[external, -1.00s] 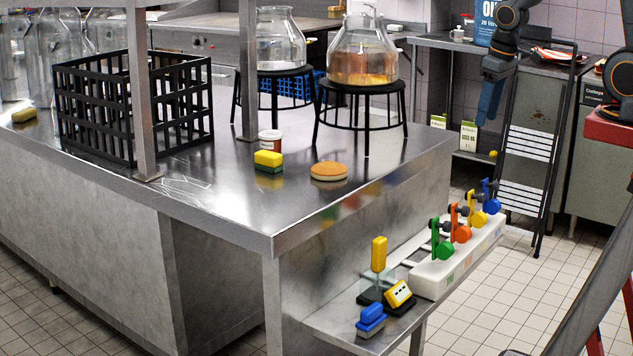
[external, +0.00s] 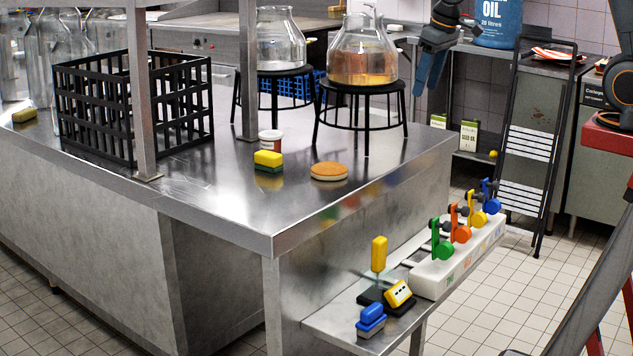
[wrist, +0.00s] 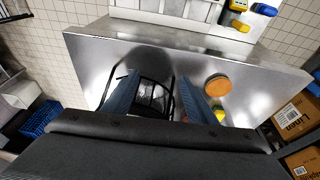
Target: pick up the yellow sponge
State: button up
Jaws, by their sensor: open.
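A yellow sponge (external: 268,158) with a dark green underside lies on the steel table, left of a round orange-topped pad (external: 328,171). In the wrist view a bit of yellow (wrist: 220,115), likely this sponge, shows beside the right finger, near the round pad (wrist: 217,85). A second yellow block with a dark base (external: 24,115) lies at the table's far left. My gripper (external: 429,85) is in the air at the upper right, above and well apart from the sponge. In the wrist view its blue fingers (wrist: 158,85) are spread and nothing is seen held between them.
Two glass jars (external: 361,58) stand on black stools behind the sponge. The front tabletop is clear.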

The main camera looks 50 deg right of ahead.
jog(key=w+a+t+b, duration=0.2)
jog(key=w+a+b, duration=0.1)
jog(key=w+a, duration=1.25)
jog(key=t+b, duration=0.1)
send_over(268, 153)
jog(key=s+a, duration=0.1)
jog(key=s, duration=0.3)
jog(key=f, duration=0.2)
jog(key=shift+w+d+f+p, duration=0.1)
jog(key=shift+w+f+p, duration=0.15)
jog(key=shift+f, duration=2.55)
jog(key=shift+w+d+f+p, duration=0.1)
jog(key=shift+w+f, duration=0.1)
jog(key=shift+f, duration=2.6)
jog(key=p+x, duration=0.1)
jog(key=x, duration=0.1)
jog(key=p+x, duration=0.1)
jog(key=x, duration=0.1)
jog(key=shift+w+d, duration=0.1)
jog(key=shift+d, duration=0.15)
jog(key=shift+w+f+p, duration=0.35)
jog(key=shift+f+p, duration=0.05)
jog(key=shift+f, duration=0.1)
jog(key=c, duration=1.2)
jog(key=shift+o, duration=0.2)
